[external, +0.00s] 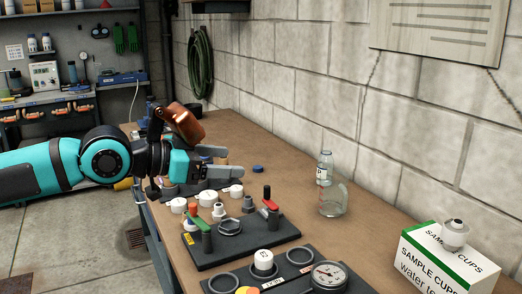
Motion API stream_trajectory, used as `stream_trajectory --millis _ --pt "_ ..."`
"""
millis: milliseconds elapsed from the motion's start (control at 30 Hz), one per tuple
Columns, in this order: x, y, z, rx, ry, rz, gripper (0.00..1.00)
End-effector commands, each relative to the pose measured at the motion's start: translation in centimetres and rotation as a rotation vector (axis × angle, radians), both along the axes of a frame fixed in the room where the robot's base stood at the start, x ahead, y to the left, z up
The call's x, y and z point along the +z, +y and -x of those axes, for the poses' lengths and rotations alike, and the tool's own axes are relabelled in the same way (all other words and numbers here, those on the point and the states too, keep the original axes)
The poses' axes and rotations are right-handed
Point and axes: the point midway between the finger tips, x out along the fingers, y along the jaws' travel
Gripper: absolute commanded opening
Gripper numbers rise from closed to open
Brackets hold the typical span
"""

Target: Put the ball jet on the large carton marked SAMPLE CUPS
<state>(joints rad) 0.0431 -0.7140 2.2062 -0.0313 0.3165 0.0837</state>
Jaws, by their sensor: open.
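The ball jet (455,235), a small grey rounded fitting with a dark opening, rests on top of the large carton (432,266) in the external view. The carton is white with a green edge, is marked SAMPLE CUPS, and stands at the right front of the bench. My gripper (230,161) is well to the left, over the far part of the bench. Its fingers are apart with nothing visible between them, and it is clear of the ball jet and carton.
A clear glass jug (333,200) with a small bottle (324,167) by it stands between my gripper and the carton. A dark valve board (240,245) and a gauge (329,275) lie in front. The block wall bounds the wooden bench (290,185) behind.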

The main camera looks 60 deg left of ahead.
Motion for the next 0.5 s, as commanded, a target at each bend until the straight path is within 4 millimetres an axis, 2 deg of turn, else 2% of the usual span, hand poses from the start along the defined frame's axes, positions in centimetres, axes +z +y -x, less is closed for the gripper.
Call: stream_trajectory --millis 33,200,300,500 --pt "-0.6 0.4 1.5 0.012 -0.030 0.008 0.71" --pt "-2.5 1.4 5.2 0.043 -0.122 0.035 0.71" --pt "-3.3 1.7 6.6 0.052 -0.159 0.047 0.71" --pt "-4.0 1.9 7.6 0.061 -0.188 0.056 0.71"
